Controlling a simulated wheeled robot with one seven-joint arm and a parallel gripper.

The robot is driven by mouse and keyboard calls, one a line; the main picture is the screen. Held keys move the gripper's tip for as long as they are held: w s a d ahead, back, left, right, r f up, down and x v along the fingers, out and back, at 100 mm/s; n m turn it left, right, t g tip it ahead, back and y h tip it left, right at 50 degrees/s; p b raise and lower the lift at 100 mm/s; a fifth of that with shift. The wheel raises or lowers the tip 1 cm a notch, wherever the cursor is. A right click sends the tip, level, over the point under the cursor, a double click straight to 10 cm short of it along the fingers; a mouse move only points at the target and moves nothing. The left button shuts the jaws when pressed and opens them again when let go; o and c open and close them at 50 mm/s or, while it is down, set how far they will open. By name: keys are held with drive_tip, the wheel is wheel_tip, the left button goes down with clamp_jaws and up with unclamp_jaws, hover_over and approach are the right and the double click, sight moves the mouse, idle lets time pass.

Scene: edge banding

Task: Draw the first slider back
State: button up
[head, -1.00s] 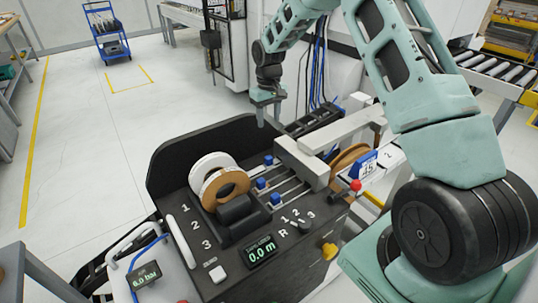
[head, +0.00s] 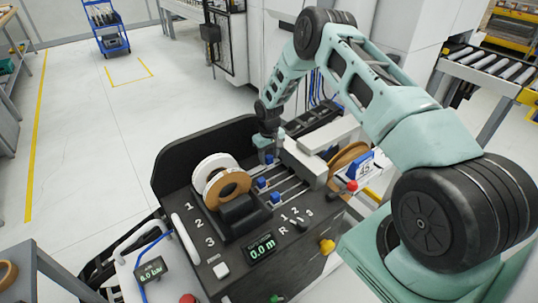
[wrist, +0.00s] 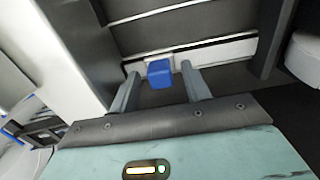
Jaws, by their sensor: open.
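The first slider's blue knob (head: 269,159) is the farthest of the blue knobs on the black machine top. It also shows in the wrist view (wrist: 160,73) as a blue block on a pale strip. My gripper (head: 268,148) is low over the far end of the machine, right at this knob. In the wrist view its two fingers are apart, one on each side of the knob, with a visible gap to each. The second knob (head: 261,183) and the third knob (head: 274,197) sit nearer the front on their own rails.
White and brown tape rolls (head: 215,175) stand left of the sliders. A grey block (head: 304,162) stands over the rails close on the right. A black curved guard (head: 190,143) rises behind. A display (head: 262,247) reads 0.0 m.

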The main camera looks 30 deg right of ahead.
drive_tip(key=shift+f, duration=0.4)
clamp_jaws()
drive_tip(key=shift+a+b, duration=0.6)
drive_tip(key=shift+a, duration=1.8)
unclamp_jaws()
drive_tip(key=shift+r, duration=0.1)
wheel_tip(320, 180, up, 17)
drive_tip(key=b, duration=0.4)
drive_tip(key=shift+r, duration=0.2)
drive_tip(key=shift+c, duration=0.4)
